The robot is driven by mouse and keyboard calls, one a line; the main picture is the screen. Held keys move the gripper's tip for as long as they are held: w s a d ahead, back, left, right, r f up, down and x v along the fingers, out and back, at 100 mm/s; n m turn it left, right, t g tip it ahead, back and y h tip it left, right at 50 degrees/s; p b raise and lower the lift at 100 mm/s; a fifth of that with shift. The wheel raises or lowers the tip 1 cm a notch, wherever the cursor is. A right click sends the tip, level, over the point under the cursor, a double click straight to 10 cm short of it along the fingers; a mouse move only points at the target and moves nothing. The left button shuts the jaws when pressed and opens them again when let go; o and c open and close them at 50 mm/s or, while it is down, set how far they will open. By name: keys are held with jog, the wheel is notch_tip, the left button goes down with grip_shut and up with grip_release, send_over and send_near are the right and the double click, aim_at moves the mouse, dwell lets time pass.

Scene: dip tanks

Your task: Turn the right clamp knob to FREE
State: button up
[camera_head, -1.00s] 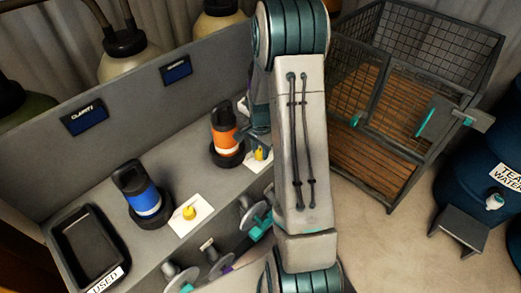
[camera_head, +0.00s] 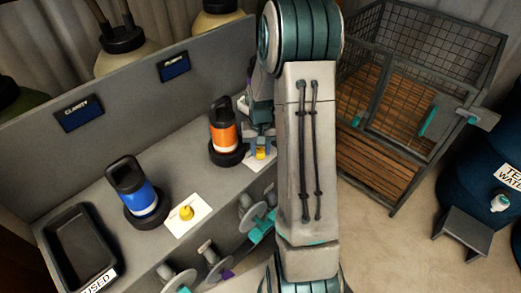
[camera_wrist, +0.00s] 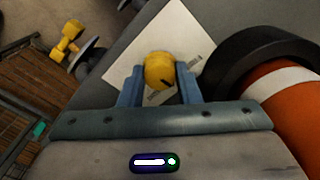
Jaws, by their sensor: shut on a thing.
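The right clamp knob (camera_head: 260,154) is small and yellow and sits on a white card (camera_head: 252,165) beside the orange canister. It shows larger in the wrist view (camera_wrist: 159,70), between the two blue fingers of my gripper (camera_wrist: 159,82). My gripper (camera_head: 260,148) is shut on this knob from above. The marks on the card are partly covered by the fingers and too small to read. The orange canister (camera_head: 223,128) stands upright in a black ring holder (camera_head: 227,153), just left of the knob.
A blue canister (camera_head: 138,188) stands left, with another yellow knob (camera_head: 186,212) on its card. A black tray (camera_head: 80,250) marked USED is at far left. Discs and handles (camera_head: 252,217) stick out from the bench front. A wire cage (camera_head: 400,100) stands right, with open floor before it.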

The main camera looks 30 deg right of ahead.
aim_at(260, 150)
jog(key=n, duration=0.4)
jog(key=shift+n, duration=1.9)
jog(key=o, duration=1)
notch_tip(260, 150, up, 14)
jog(key=shift+f, duration=0.1)
